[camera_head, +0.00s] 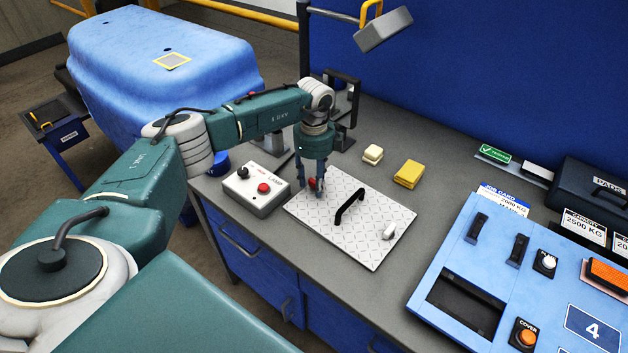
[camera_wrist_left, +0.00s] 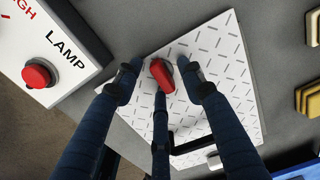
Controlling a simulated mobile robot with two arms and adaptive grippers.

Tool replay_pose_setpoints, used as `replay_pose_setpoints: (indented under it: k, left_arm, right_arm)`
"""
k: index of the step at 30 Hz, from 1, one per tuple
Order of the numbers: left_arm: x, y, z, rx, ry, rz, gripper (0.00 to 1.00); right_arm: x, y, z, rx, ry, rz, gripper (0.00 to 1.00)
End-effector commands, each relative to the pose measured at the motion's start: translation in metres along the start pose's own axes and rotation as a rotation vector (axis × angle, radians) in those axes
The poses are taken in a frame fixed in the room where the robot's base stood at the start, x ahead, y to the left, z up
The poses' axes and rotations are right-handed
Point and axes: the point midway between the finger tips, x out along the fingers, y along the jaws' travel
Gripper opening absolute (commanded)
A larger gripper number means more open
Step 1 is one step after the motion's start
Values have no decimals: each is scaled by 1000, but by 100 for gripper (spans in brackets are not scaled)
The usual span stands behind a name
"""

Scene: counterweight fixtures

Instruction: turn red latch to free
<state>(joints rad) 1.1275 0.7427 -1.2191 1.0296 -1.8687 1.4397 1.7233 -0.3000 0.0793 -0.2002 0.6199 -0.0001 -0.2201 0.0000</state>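The red latch (camera_wrist_left: 163,76) sits on a white patterned plate (camera_wrist_left: 225,50) in the left wrist view. In the head view the red latch (camera_head: 312,183) shows at the plate's far left corner, partly hidden by fingers. My left gripper (camera_head: 314,190) points down over it. In the wrist view its fingers (camera_wrist_left: 158,78) stand apart on both sides of the latch, with a third finger near its lower end. A gap shows on the latch's left; I cannot tell whether the right finger touches it. My right gripper is not in view.
The plate also carries a black handle (camera_head: 350,207) and a white knob (camera_head: 389,231). A lamp box (camera_head: 258,190) with a red button stands close on the left. Yellow blocks (camera_head: 409,174) lie behind the plate. A blue panel (camera_head: 490,255) stands at the right.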

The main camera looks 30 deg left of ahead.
Motion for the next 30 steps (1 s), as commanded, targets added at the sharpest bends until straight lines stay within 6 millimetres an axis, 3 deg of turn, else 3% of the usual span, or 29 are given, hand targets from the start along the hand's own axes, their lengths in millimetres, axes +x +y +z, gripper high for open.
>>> replay_pose_setpoints:
  k: [7,21,30]
  left_arm:
    - [-10,0,0,0,0,-1,40]
    - [-100,-1,0,0,0,-3,40]
    - [-120,0,0,0,0,0,40]
  right_arm:
    - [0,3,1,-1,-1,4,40]
    - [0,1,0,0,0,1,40]
    - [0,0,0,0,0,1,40]
